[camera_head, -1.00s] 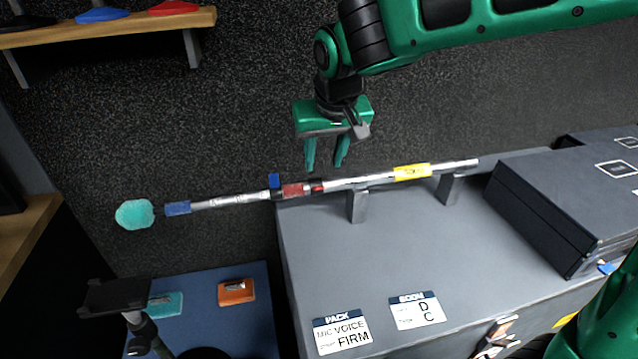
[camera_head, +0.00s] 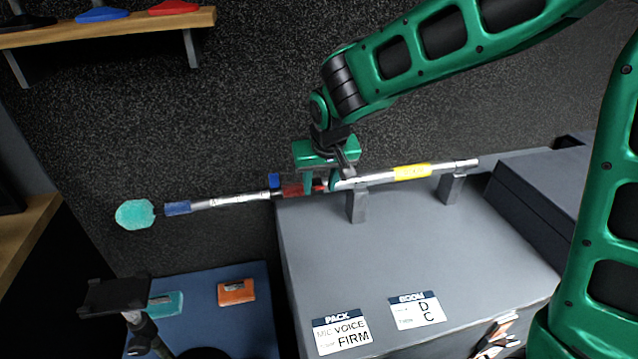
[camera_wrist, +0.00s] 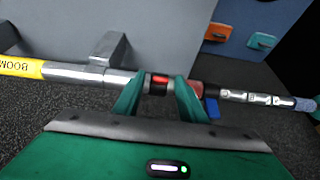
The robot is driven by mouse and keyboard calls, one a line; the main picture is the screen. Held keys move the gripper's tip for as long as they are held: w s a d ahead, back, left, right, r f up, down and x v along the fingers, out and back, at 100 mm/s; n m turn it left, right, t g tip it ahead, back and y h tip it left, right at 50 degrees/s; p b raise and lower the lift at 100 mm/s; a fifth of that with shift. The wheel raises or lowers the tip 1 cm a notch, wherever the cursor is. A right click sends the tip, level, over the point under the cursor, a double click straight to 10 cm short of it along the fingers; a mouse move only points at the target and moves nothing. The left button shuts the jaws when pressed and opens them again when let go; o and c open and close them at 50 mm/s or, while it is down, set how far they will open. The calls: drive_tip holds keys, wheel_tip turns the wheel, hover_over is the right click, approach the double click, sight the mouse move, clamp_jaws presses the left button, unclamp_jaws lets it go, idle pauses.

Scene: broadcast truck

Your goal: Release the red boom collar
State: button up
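The boom pole (camera_head: 385,177) lies level across two grey stands, with a yellow label on its right part. A small red collar with black edges (camera_wrist: 159,80) is on the pole; a bit of its red shows in the head view (camera_head: 319,188). Beside it is a wider dark red band (camera_head: 292,190) with a blue tab (camera_head: 274,181). My gripper (camera_head: 320,186) points down over the pole. In the wrist view its fingers (camera_wrist: 160,88) stand on either side of the small red collar, open, with narrow gaps. Whether they touch it is unclear.
Grey case (camera_head: 400,250) below carries two printed cards. A dark box (camera_head: 520,205) stands at right. An orange block (camera_head: 237,291) and a teal block (camera_head: 168,303) lie on a blue surface at lower left.

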clamp_jaws()
drive_tip(key=shift+s+d+f+t, duration=0.1)
drive_tip(key=shift+s+f+t, duration=0.15)
drive_tip(key=shift+t, duration=0.3)
drive_tip(key=shift+s+f+t, duration=0.15)
drive_tip(key=shift+f+t, duration=0.05)
drive_tip(key=shift+t, duration=0.35)
unclamp_jaws()
drive_tip(key=shift+r, duration=0.1)
drive_tip(key=v, duration=1)
drive_tip(key=shift+d+r, duration=0.2)
